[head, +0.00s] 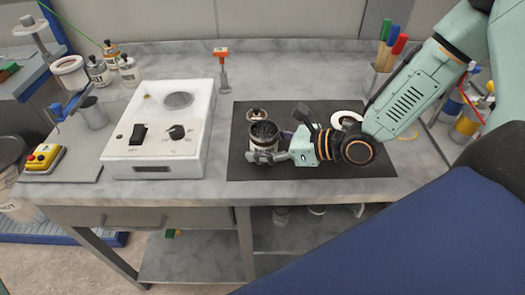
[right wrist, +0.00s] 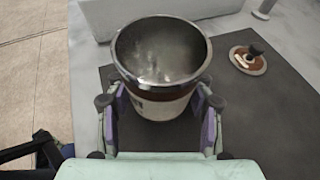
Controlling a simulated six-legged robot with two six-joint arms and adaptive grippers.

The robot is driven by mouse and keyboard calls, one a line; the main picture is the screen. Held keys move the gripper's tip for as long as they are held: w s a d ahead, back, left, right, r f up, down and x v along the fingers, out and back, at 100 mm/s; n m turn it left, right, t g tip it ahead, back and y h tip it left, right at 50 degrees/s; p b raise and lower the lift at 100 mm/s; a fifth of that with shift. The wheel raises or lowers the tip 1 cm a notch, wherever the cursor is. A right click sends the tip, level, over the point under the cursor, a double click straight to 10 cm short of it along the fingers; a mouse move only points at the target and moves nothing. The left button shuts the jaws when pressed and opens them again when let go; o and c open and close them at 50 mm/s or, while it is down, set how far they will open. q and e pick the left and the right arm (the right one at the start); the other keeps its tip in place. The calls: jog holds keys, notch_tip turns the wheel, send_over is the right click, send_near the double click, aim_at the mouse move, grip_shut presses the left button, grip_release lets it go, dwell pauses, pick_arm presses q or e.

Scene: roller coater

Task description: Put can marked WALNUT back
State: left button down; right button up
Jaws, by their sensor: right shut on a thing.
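An open-topped can (head: 263,138) with a dark rim and a pale label stands at or just above the black mat (head: 240,165). The label's print is too small to read. My right gripper (head: 268,157) is shut on this can from the right side. In the right wrist view the can (right wrist: 162,60) sits between both fingers, its mouth facing up and its inside grey. A brown round lid with a dark knob (right wrist: 248,58) lies on the mat beyond it; it shows behind the can in the head view (head: 257,113). My left gripper is not in view.
A white device with a switch and knob (head: 165,120) stands left of the mat. Several small cans (head: 100,70) stand at the back left. A white ring (head: 346,117) lies behind my right arm. A holder with coloured handles (head: 385,60) is at the back right.

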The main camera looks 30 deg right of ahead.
jog(key=shift+d+f, duration=0.15)
jog(key=shift+f, duration=0.5)
jog(key=shift+w, duration=0.2)
jog(key=shift+a, duration=0.2)
jog(key=shift+s+a+f, duration=0.1)
jog(key=o, duration=0.9)
jog(key=shift+o, duration=0.8)
jog(key=shift+d, duration=0.25)
jog(key=shift+o, duration=1)
jog(key=shift+a, duration=0.15)
